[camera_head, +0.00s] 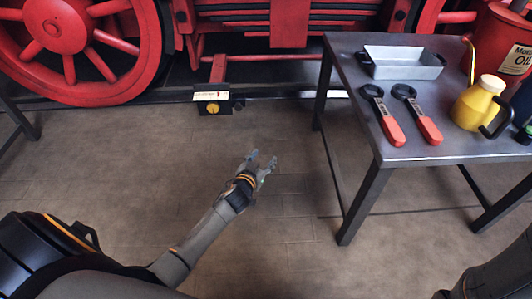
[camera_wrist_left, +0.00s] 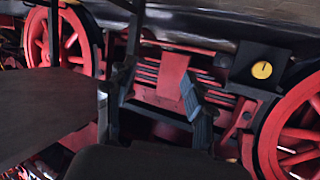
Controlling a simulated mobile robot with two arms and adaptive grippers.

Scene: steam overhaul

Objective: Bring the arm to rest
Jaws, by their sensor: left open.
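My left arm reaches in from the lower left in the head view. Its left gripper (camera_head: 262,158) is open and empty, held over bare floor to the left of the metal table (camera_head: 345,60). In the left wrist view the two fingers of the left gripper (camera_wrist_left: 147,98) stand apart with nothing between them. The red locomotive parts show beyond them. Part of my right arm shows at the lower right corner of the head view, but its gripper is out of the picture.
On the table are a grey tray (camera_head: 402,72), two red-handled wrenches (camera_head: 390,128) (camera_head: 429,126), and a yellow oil can (camera_head: 474,105). A red oil drum (camera_head: 495,40) stands behind. A dark box with a yellow knob (camera_head: 213,108) sits near the red wheel (camera_head: 75,45). Open floor surrounds my left gripper.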

